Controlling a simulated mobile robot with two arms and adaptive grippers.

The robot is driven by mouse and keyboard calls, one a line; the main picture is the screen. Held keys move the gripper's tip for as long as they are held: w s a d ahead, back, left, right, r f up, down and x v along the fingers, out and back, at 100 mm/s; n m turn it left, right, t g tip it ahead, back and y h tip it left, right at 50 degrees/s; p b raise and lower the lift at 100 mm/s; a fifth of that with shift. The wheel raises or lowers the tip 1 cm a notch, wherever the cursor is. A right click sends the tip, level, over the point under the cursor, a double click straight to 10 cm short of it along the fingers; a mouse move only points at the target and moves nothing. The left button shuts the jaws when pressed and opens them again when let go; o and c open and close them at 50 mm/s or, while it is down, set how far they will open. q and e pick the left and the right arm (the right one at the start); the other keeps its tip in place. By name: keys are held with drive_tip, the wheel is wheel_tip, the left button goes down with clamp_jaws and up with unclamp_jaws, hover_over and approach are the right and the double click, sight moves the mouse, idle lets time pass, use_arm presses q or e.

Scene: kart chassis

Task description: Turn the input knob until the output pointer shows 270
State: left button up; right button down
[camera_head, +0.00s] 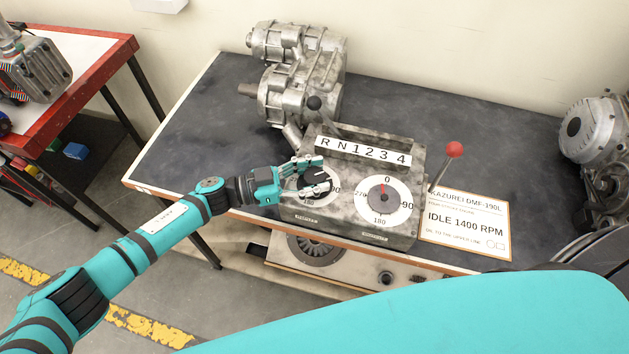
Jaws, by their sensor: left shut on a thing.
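The grey gearbox unit (345,218) sits on the dark bench top with two white dials on its face. The output dial (380,212) is the right one, marked 0, 90, 180 and 270. Its red pointer (383,188) points up, close to the 0 mark. The input dial (318,201) is the left one and is partly covered by my left gripper. My left gripper (318,177) is shut on the input knob at this dial, and its fingers hide most of the knob. My right gripper is not in view.
A lever with a red ball (454,150) stands just right of the unit, by a white sign reading IDLE 1400 RPM (467,226). A metal engine part (305,75) stands behind. The bench's left part is clear.

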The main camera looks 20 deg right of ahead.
use_arm(q)
drive_tip(key=shift+f+m+g+b, duration=0.15)
drive_tip(key=shift+m+g+b, duration=0.45)
drive_tip(key=shift+g+b, duration=0.25)
drive_tip(key=shift+g, duration=0.35)
drive_tip(key=shift+r, duration=0.2)
drive_tip(key=o, duration=1.2)
drive_tip(key=v, duration=1.2)
drive_tip(key=shift+w+r, duration=0.1)
drive_tip(key=shift+r, duration=0.1)
